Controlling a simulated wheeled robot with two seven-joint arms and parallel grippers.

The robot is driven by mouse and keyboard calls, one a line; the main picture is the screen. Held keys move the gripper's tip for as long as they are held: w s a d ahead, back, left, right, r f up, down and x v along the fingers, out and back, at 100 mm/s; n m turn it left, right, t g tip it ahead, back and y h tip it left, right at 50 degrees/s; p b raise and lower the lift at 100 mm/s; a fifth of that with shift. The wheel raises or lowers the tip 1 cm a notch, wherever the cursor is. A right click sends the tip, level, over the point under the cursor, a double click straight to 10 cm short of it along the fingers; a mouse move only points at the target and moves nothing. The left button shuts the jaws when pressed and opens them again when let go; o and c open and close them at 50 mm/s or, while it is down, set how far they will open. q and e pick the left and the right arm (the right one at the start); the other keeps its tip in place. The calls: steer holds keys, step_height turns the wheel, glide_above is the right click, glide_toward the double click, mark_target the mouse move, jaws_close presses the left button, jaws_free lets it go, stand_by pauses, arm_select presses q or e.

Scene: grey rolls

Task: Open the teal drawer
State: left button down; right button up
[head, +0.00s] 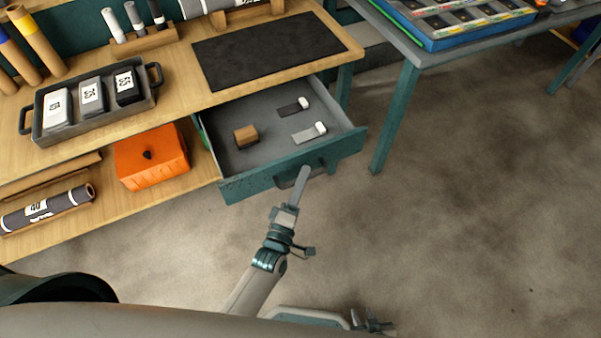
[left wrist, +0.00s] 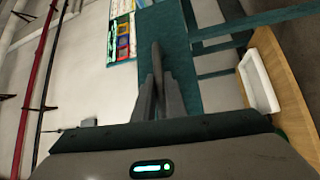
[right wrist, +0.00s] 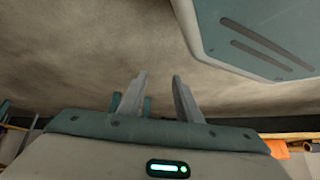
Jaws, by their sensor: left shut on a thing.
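The teal drawer (head: 238,186) is pulled out from under the wooden bench, with its inside in view. A brown block and two small grey pieces with white ends lie in it. The drawer's dark handle (head: 283,181) is on its front face. My left gripper (head: 302,176) is shut on the handle, partly covering it. In the left wrist view its fingers (left wrist: 160,80) are close together, and the grip on the handle is hard to make out there. My right gripper (head: 370,322) is low in the head view, away from the drawer. Its fingers (right wrist: 160,98) are apart and empty.
The bench top (head: 175,75) carries a black mat (head: 268,50) and a dark tray (head: 43,125) with boxes. An orange box (head: 150,157) sits on the lower shelf left of the drawer. A second table (head: 470,50) stands at right. The floor before the drawer is clear.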

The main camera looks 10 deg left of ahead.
arm_select(q)
steer(key=c, duration=2.1)
jaws_free()
